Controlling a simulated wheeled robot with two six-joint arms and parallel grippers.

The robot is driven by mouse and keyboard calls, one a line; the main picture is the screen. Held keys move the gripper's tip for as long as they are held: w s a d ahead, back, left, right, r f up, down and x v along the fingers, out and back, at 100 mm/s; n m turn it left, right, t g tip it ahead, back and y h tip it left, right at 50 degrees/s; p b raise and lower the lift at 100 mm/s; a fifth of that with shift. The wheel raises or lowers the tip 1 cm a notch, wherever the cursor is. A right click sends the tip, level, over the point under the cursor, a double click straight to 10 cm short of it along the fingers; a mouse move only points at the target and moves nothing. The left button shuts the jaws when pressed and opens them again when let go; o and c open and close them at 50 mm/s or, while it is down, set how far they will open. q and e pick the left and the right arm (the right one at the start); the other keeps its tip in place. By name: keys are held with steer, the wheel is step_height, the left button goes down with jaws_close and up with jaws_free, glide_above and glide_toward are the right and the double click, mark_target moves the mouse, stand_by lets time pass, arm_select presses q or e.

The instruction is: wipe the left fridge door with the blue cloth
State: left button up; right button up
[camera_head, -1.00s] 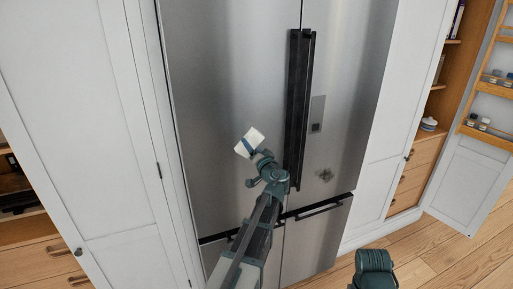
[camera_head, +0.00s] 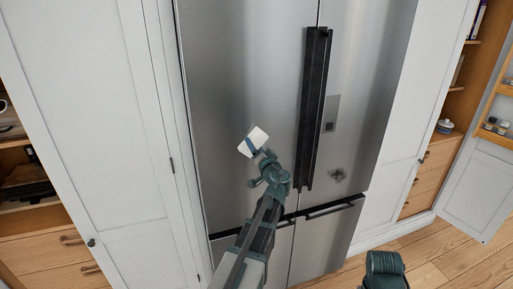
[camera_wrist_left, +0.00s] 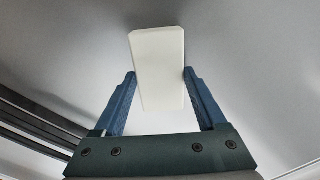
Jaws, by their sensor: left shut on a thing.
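The left fridge door (camera_head: 235,85) is brushed steel and closed, left of the long dark vertical handles (camera_head: 314,110). My left gripper (camera_head: 254,147) is in front of this door, left of the handles' lower part. It is shut on a white block (camera_head: 258,135), held tilted. In the left wrist view the white block (camera_wrist_left: 158,65) stands between the blue fingers of my left gripper (camera_wrist_left: 158,92), its far end toward the grey door surface. I cannot tell whether it touches the door. No blue cloth shows; only the fingers are blue.
The right fridge door (camera_head: 365,70) is closed. Lower drawers (camera_head: 325,240) have a dark horizontal handle. White cabinet doors (camera_head: 95,110) flank the fridge. An open rack door (camera_head: 480,185) stands at the far right.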

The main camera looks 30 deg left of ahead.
arm_select(q)
steer(key=shift+v, duration=3)
steer(key=shift+d, duration=0.1)
steer(key=v, duration=0.2)
steer(key=shift+s+d, duration=0.3)
